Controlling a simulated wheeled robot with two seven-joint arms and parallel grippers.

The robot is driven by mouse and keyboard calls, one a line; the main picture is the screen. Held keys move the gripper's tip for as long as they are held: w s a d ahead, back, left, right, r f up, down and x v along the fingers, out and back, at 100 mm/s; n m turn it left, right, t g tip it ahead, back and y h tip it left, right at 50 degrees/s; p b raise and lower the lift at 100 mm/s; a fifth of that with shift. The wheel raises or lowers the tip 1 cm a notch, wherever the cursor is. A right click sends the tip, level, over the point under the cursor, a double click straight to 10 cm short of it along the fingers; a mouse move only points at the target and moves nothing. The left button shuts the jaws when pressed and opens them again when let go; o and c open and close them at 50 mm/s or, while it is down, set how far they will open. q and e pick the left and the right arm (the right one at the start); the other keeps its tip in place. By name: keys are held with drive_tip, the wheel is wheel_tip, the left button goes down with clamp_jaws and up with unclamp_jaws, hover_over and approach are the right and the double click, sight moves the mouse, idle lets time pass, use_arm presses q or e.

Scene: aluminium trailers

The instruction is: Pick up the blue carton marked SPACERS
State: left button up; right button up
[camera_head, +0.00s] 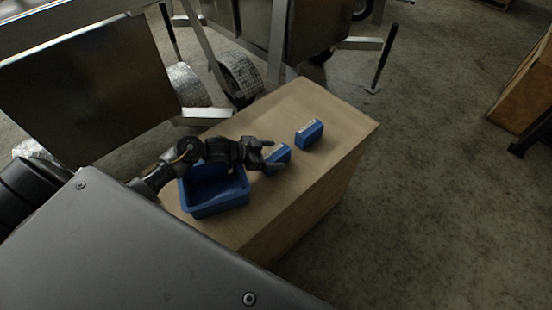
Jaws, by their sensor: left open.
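Two small blue cartons are on the wooden box top. The nearer carton (279,157) is partly hidden by my left gripper (269,155). The farther carton (309,134) stands apart, up and to the right, with a pale label along its top edge. The lettering is too small to read, so I cannot tell which one is marked SPACERS. My left gripper is open, its fingers reaching right at the nearer carton. I cannot tell whether they touch it. My right gripper is not in view.
An open blue bin (218,202) stands under my left arm at the near left of the wooden box (345,118). Metal trailers with wheels (240,75) stand behind the box. Another wooden box (522,90) is at the right. The floor between is clear.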

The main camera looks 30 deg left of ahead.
use_arm(q)
drive_tip(key=c, duration=1.5)
drive_tip(key=shift+r, duration=0.55)
drive_tip(key=s+r, duration=0.1)
drive_tip(key=r, duration=0.1)
drive_tip(key=s+r, duration=0.2)
drive_tip(key=r, duration=0.1)
drive_tip(key=s+d+r, duration=0.1)
drive_tip(key=r, duration=0.1)
drive_tip(key=shift+s+r, duration=0.15)
drive_tip(key=s+r, duration=0.1)
drive_tip(key=s, duration=0.2)
drive_tip(key=s+d+r, duration=0.1)
drive_tip(key=s+r, duration=0.1)
drive_tip(key=s, duration=0.1)
drive_tip(key=s+d+r, duration=0.1)
drive_tip(key=s, duration=0.2)
drive_tip(key=shift+s+d+r, duration=0.15)
drive_tip(key=shift+s+r, duration=0.05)
drive_tip(key=shift+r, duration=0.15)
